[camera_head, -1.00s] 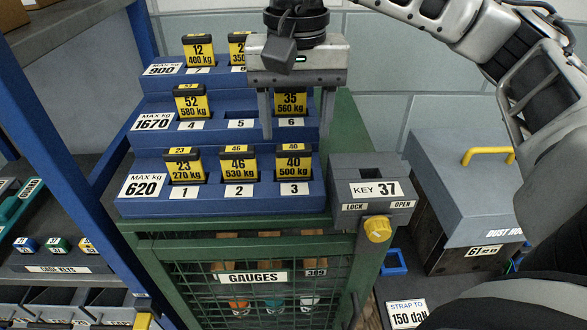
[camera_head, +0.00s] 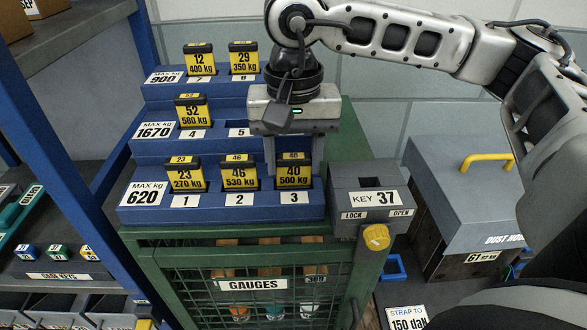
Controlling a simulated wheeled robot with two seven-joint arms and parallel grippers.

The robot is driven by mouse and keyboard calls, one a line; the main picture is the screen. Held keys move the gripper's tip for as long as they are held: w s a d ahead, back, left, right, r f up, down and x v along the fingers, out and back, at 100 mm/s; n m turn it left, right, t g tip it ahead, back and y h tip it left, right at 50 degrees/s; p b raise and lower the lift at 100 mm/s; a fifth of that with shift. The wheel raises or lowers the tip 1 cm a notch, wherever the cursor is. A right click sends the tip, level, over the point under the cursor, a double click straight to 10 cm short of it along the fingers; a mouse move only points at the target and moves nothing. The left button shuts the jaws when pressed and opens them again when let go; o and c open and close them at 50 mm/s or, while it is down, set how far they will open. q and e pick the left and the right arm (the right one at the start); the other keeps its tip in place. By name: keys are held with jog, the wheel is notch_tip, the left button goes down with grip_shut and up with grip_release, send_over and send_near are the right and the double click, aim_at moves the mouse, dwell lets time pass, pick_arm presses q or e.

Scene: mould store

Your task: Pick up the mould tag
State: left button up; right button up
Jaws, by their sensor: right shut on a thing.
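The mould tags are yellow plates with black tops, standing in numbered slots of a blue stepped rack (camera_head: 150,214). My right gripper (camera_head: 293,172) points down over the rack's right side, its fingers at either side of the "40, 500 kg" tag (camera_head: 293,177) in slot 3. It is shut on that tag, which still looks seated in its slot. Beside it stand the "46, 530 kg" tag (camera_head: 239,179) and the "23, 270 kg" tag (camera_head: 185,180). The gripper body hides slot 6 behind it. My left gripper is not in view.
Tags 52 (camera_head: 192,112), 12 (camera_head: 200,60) and 29 (camera_head: 244,58) stand on the upper steps. A grey key box (camera_head: 368,205) with a yellow knob (camera_head: 376,237) stands close right of slot 3. A green gauge cage (camera_head: 160,255) is below; a blue shelf post (camera_head: 85,200) is left.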

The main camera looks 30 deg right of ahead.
jog(key=shift+r, duration=0.65)
jog(key=s+a+r+b, duration=0.1)
jog(key=s+a+r, duration=0.8)
jog(key=s+r, duration=0.2)
jog(key=shift+r+b, duration=0.35)
jog(key=shift+b, duration=0.05)
jog(key=shift+w, duration=0.15)
